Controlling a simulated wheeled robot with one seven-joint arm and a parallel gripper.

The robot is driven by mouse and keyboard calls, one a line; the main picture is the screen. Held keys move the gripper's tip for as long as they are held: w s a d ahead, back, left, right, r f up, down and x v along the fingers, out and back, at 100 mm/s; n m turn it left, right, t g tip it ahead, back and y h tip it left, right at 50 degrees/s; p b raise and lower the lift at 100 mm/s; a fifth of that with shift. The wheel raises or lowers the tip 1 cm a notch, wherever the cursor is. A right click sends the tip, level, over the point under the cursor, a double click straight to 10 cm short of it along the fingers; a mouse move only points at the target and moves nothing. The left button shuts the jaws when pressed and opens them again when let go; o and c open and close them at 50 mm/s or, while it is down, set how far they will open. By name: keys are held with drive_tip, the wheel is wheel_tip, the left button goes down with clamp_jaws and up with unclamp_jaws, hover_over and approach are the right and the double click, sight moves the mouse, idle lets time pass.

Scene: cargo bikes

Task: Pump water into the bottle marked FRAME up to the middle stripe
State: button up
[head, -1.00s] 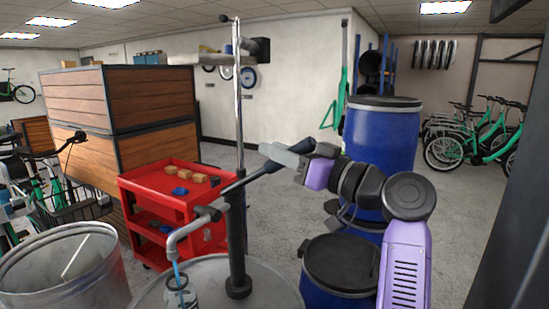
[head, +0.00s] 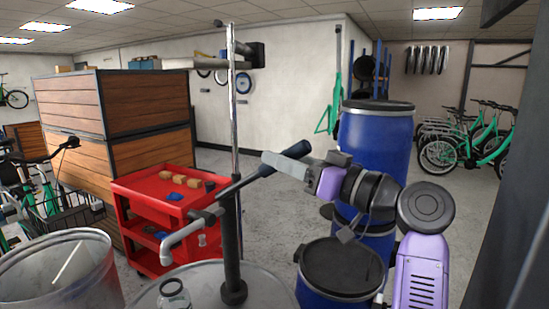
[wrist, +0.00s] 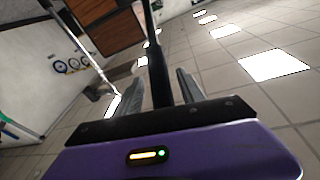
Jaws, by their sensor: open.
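A dark hand pump (head: 231,255) stands on a round metal drum lid (head: 205,285), with a grey spout (head: 180,240) bending down to the left. A clear bottle (head: 173,297) stands beneath the spout, cut off by the lower picture edge. Its label, stripes and water level cannot be read. No water shows leaving the spout. The black pump handle (head: 255,175) slopes up to the right. My gripper (head: 275,163) is at the handle's outer part. In the wrist view, the dark handle (wrist: 157,75) runs between the open, spread fingers of my gripper (wrist: 158,92).
A red cart (head: 150,187) with small blocks stands behind the pump. An open metal bin (head: 95,270) is at left. Blue barrels (head: 375,140) stand at right, one low with a black lid (head: 340,265). A tall thin post (head: 233,100) rises behind the pump.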

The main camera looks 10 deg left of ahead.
drive_tip(key=shift+b+v, duration=0.35)
drive_tip(key=shift+v, duration=2.1)
drive_tip(key=shift+c, duration=0.5)
